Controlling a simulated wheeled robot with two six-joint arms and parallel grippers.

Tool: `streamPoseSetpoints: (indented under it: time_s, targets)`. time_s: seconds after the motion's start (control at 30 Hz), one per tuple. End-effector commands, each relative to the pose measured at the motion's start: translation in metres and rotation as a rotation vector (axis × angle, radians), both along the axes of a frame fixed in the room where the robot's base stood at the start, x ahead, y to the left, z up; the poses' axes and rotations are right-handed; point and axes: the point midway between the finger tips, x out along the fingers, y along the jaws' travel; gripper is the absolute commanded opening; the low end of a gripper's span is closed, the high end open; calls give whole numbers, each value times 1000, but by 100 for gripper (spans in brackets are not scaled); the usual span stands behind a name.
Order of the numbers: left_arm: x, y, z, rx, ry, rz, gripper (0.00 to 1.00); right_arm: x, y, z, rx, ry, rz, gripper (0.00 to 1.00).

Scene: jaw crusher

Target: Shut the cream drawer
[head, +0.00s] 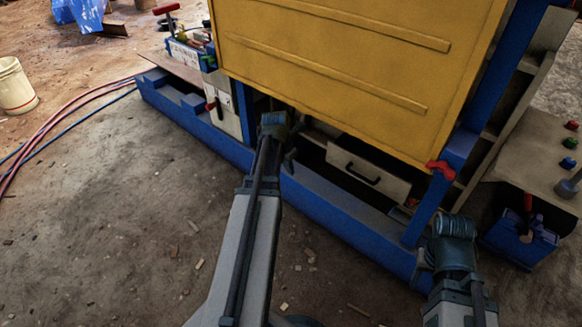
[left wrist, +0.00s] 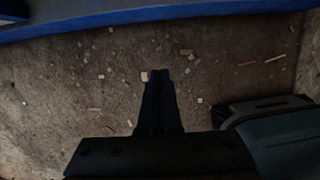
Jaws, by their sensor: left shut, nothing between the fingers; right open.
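The cream drawer (head: 350,176) is low in the machine, under the yellow panel, its front with a black handle (head: 363,174) facing me. A dark gap shows behind its top edge; how far it stands out is hard to tell. My left gripper (head: 290,158) is to the left of the drawer, apart from it, partly hidden by its own wrist. In the left wrist view its fingers (left wrist: 161,76) are shut and empty above the dirt floor. My right gripper (head: 440,252) is at the lower right, right of the drawer and near the blue frame; it is open, its fingertips mostly hidden.
A large yellow panel (head: 350,65) overhangs the drawer. A blue base beam (head: 325,205) runs along the front below it, and a blue post with a red handle (head: 441,168) stands to the right. A control box (head: 545,160) is at far right. Open dirt floor lies left.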

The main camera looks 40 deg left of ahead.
Motion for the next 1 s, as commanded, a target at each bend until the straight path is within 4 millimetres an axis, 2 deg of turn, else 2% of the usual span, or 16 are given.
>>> streamPoseSetpoints:
  time_s: [0.03,0.27,0.47,0.57,0.67,0.83,1.0]
  targets:
    - [-1,0,6,0,0,0,0,0,0,6,0,0,0,50]
    - [-2,0,9,0,0,0,0,0,0,9,0,0,0,50]
    - [-2,-1,9,2,1,-6,32,0,0,9,0,0,0,50]
    - [-1,-14,10,16,8,-87,50,0,0,10,0,1,5,50]
    - [1,-48,12,59,24,-305,50,0,0,13,0,3,12,50]
    - [-2,-128,16,160,63,-885,50,-1,0,20,-2,4,15,50]
    - [-17,-203,20,248,92,-1492,50,-1,0,26,-2,4,14,50]
